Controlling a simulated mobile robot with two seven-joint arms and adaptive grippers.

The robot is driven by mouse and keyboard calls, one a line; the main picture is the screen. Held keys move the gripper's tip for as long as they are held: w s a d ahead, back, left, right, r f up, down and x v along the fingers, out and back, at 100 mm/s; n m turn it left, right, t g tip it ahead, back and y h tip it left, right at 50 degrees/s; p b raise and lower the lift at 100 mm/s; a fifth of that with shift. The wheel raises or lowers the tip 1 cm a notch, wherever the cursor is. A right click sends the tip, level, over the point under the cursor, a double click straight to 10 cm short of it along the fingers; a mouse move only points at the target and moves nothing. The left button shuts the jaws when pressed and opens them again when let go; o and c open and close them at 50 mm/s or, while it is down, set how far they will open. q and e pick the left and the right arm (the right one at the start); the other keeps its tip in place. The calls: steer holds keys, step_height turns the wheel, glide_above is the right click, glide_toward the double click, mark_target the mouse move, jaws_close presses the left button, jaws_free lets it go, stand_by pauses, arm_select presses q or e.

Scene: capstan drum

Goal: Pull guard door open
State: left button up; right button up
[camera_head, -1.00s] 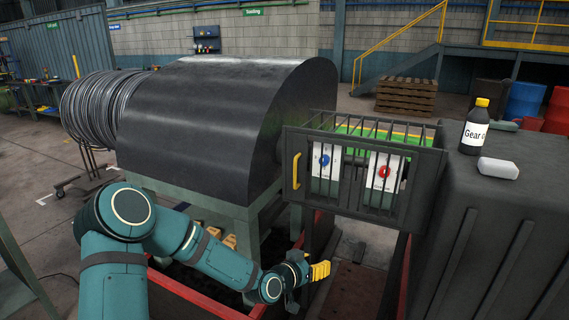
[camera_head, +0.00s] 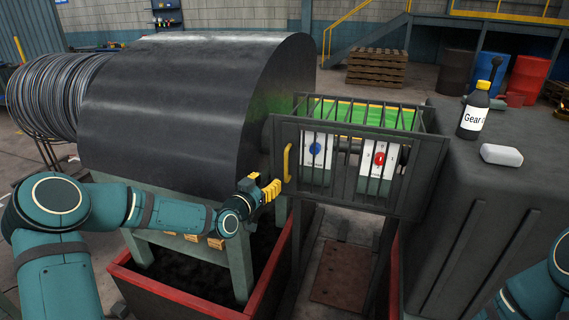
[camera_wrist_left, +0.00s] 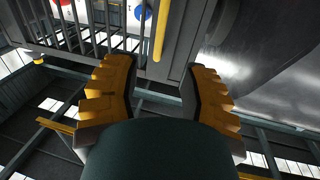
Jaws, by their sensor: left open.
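The guard door (camera_head: 350,129) is a dark barred front on a cage, standing upright and looking shut. Its yellow vertical handle (camera_head: 287,163) is at its left end. My left gripper (camera_head: 270,188) is open and empty, just left of and a little below the handle. In the left wrist view, my yellow fingers (camera_wrist_left: 160,85) are spread, and the handle (camera_wrist_left: 160,30) lies ahead in line with the gap between them, not gripped. Part of my right arm shows at the lower right; its gripper is out of view.
A big dark drum cover (camera_head: 180,110) stands left of the cage. Behind the bars are panels with a blue knob (camera_head: 315,149) and a red knob (camera_head: 379,158). A bottle (camera_head: 474,112) and a pale block (camera_head: 501,155) sit on the dark cabinet (camera_head: 470,210) at right.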

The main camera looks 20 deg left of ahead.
mark_target(286, 178)
arm_select(q)
steer(key=x, duration=1.2)
steer(key=shift+f, duration=0.1)
jaws_close()
